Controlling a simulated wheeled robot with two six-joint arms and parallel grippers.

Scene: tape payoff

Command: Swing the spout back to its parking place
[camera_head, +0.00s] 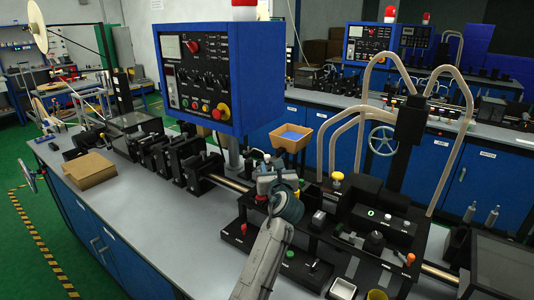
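Beige bent tubes (378,62) rise from a black block and post (410,120) at the right of the machine. I cannot tell for sure which part is the spout, or where its parking place is. My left gripper (268,166) is over the front middle of the machine, left of the tubes and apart from them. Its fingers are small and dark against the machine, so I cannot tell whether they are open or shut, or whether they touch anything. My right gripper is not in view.
A blue control panel (205,75) stands behind my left gripper. A tan tray (292,138) and a handwheel (382,140) are beyond it. A cardboard box (88,172) lies on the grey bench (150,215), whose front left is clear. A yellow knob (337,177) stands near the gripper.

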